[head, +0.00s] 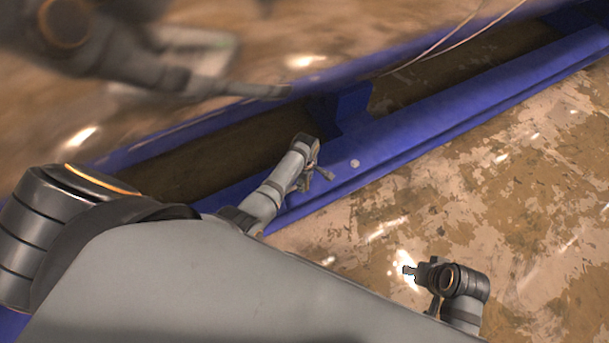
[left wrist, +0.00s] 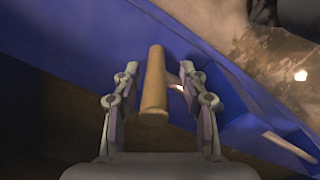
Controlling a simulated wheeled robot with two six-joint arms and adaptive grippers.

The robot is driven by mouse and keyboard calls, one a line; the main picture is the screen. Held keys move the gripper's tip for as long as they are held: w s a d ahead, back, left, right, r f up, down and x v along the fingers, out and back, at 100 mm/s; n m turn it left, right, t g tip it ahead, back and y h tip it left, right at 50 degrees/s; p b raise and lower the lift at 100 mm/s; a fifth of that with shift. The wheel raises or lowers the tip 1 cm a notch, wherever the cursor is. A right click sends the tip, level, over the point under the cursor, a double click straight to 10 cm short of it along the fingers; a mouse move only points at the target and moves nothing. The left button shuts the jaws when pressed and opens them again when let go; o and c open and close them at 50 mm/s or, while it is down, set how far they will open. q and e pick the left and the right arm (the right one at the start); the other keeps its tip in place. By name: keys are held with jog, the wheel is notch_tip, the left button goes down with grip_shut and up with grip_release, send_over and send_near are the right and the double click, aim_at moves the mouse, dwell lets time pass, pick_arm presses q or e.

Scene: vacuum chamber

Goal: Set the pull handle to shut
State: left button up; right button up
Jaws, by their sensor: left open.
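The pull handle (left wrist: 153,85) is a tan, rod-like grip in the middle of the left wrist view, in front of a blue surface. My left gripper (left wrist: 159,70) is open, with one finger on each side of the handle. In the head view my left gripper (head: 312,165) is at the blue beam, small and seen from behind; I cannot make out the handle there. My right arm's end (head: 408,270) shows at the lower right, too small to tell its fingers.
A long blue beam (head: 450,118) with dark recesses crosses the head view diagonally. A small pale knob (head: 354,163) sits on it. Another tan bar (left wrist: 290,146) lies at the right of the left wrist view. The brown, patchy, shiny surface (head: 500,200) at the right is mostly clear.

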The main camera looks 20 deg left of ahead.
pick_arm(q)
notch_tip(320, 180, up, 11)
jog(key=shift+r, duration=0.1)
jog(key=shift+s, duration=0.1)
dwell(0.5)
jog(key=s+a+f+m+p, duration=0.1)
jog(key=s+a+m+p, duration=0.2)
jog(key=s+m+p, duration=0.3)
jog(key=s+a+f+m+p, duration=0.1)
jog(key=s+a+m+p, duration=0.2)
jog(key=s+p, duration=1)
jog(key=s+a+f+m+t+p, duration=0.1)
jog(key=s+a+m+p, duration=0.2)
jog(key=s+m+p, duration=0.5)
jog(key=s+p, duration=0.2)
jog(key=s, duration=0.6)
jog(key=shift+s+a+f+m+y, duration=0.15)
jog(key=shift+s+a+m+y, duration=0.15)
jog(key=shift+y, duration=0.1)
pick_arm(e)
jog(key=s+d+f, duration=0.2)
jog(key=s+d, duration=0.1)
jog(key=s, duration=0.5)
jog(key=s+d+f+g+h, duration=0.1)
jog(key=s+d+f, duration=0.1)
jog(key=s, duration=0.7)
jog(key=shift+s+d+f, duration=0.3)
jog(key=shift+d, duration=0.4)
